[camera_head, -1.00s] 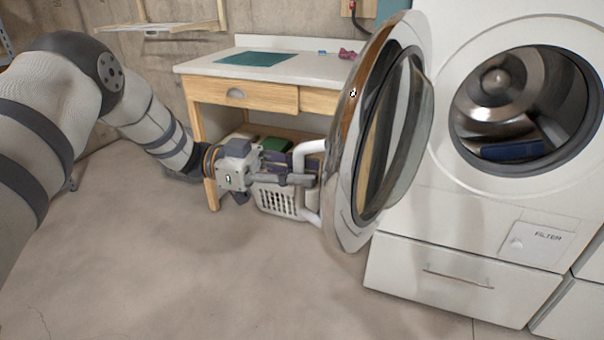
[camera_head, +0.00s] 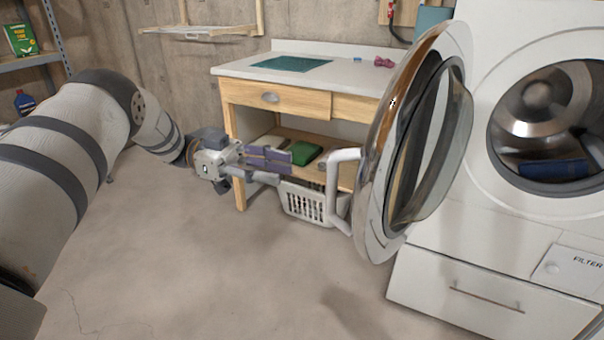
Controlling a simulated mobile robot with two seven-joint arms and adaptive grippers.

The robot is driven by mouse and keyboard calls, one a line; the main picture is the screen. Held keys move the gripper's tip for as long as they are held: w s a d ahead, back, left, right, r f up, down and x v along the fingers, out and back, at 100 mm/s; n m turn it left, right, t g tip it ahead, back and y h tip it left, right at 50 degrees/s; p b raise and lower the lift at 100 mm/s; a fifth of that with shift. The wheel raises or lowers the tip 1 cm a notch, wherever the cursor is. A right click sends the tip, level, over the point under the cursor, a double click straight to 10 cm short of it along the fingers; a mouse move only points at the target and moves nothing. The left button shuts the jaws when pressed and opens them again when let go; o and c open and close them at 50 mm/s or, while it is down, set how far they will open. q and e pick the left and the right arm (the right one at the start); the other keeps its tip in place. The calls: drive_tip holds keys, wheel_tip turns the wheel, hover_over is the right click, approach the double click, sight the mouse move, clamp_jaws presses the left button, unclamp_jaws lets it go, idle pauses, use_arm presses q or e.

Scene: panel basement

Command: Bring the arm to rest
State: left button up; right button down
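My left arm comes in from the left, and its gripper (camera_head: 284,165) is in front of the wooden workbench. Its fingers look parted and hold nothing. The fingertips point right, a short gap away from the white handle (camera_head: 335,190) of the washer door. The round chrome-rimmed washer door (camera_head: 378,175) stands wide open, to the left of the washing machine (camera_head: 480,215). My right gripper is not in view.
The workbench (camera_head: 330,103) stands behind the gripper, with a green item (camera_head: 305,148) on its lower shelf. A white basket (camera_head: 302,203) sits below. A metal shelf (camera_head: 28,60) is at upper left. The floor in front is clear.

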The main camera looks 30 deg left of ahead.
use_arm(q)
drive_tip(key=shift+s+a, duration=0.1)
drive_tip(key=shift+a, duration=0.25)
